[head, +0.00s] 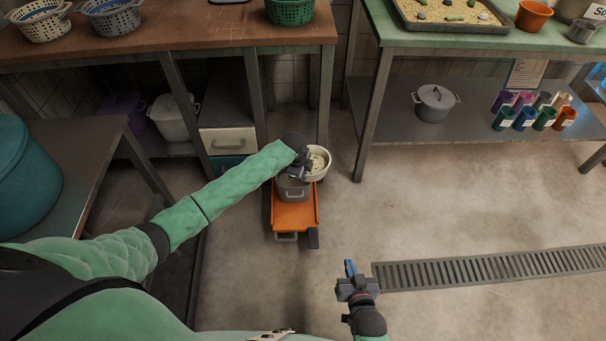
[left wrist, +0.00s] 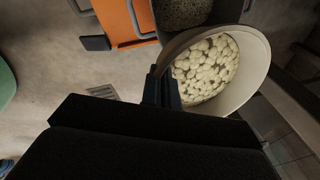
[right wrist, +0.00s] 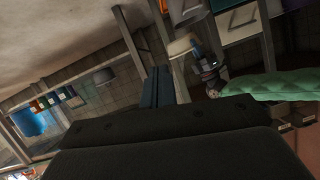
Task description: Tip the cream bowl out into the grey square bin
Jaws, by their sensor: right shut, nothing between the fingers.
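The cream bowl (head: 318,164) holds many pale, rounded pieces, clear in the left wrist view (left wrist: 256,84). My left gripper (head: 302,170) is shut on the bowl's rim; its fingers (left wrist: 164,88) cross the near wall. The grey square bin (head: 292,188) sits on an orange cart, just beside the bowl and partly hidden by my gripper. In the left wrist view the bin (left wrist: 185,12) shows speckled contents at the top edge. I cannot tell the bowl's exact tilt. My right gripper (head: 352,274) is shut and empty, away from the bowl, over open floor.
The orange cart (head: 294,216) stands on the floor before the wooden workbench (head: 200,30). A steel table (head: 372,65) with a lower shelf is at the right. A floor drain (head: 480,268) crosses the right floor. Open floor surrounds the cart's right side.

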